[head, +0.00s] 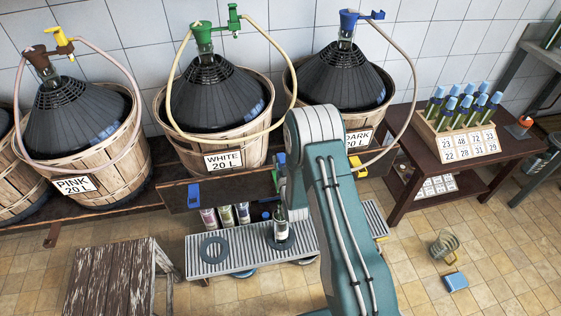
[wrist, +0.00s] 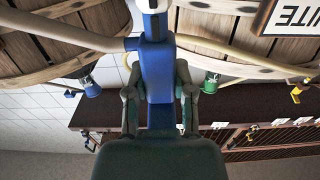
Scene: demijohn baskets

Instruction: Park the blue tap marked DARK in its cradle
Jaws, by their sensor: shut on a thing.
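My gripper (wrist: 158,95) is shut on a blue tap (wrist: 156,70). A pale hose (wrist: 60,35) runs from the tap to the left in the wrist view. In the head view my arm hides most of the gripper, and a bit of blue (head: 281,158) shows beside the arm. The DARK demijohn (head: 340,80) stands in a basket at the right, its label (head: 358,138) partly behind my arm. Its blue stopper (head: 347,20) carries a blue arm-like fitting (head: 372,15); I cannot tell whether this is the cradle. A hose hangs from this top down the right side.
The WHITE demijohn (head: 215,90) has a green tap (head: 233,18) at its top; the PINK one (head: 78,105) has a yellow tap (head: 62,40). A green bottle (head: 281,226) stands on the grey grate (head: 230,258). Blue (head: 193,194) and yellow (head: 357,166) fittings sit along the bench front.

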